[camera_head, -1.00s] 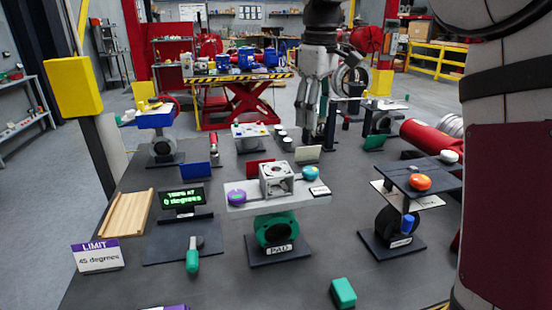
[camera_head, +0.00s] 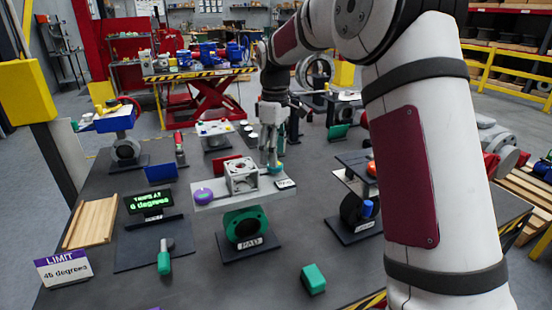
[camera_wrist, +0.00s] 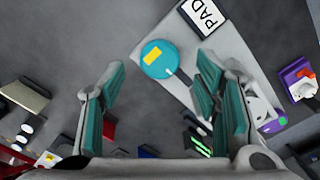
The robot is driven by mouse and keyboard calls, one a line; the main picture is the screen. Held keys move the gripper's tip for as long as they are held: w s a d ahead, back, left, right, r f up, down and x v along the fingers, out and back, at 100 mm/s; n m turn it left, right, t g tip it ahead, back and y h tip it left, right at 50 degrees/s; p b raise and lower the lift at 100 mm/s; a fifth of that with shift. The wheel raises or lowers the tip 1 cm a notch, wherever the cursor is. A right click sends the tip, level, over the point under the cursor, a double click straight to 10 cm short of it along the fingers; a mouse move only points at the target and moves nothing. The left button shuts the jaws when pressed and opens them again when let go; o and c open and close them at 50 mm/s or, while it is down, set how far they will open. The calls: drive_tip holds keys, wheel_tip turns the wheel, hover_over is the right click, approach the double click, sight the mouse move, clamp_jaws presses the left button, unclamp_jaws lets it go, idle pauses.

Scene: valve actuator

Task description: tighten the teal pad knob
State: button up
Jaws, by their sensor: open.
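My gripper (camera_head: 268,160) points down over the right end of the bar. In the wrist view my open gripper (camera_wrist: 162,68) has its teal-padded fingers on either side of the knob.
A purple knob (camera_head: 204,195) and a grey metal block (camera_head: 242,176) sit on the same bar, above a green valve body (camera_head: 245,224). Left are a green display (camera_head: 149,202) and a green-handled lever (camera_head: 164,258). Another valve stand with an orange knob (camera_head: 371,169) is right.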

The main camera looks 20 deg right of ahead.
drive_tip(key=shift+f, duration=1.5)
drive_tip(key=c, duration=1.1)
drive_tip(key=shift+c, duration=0.2)
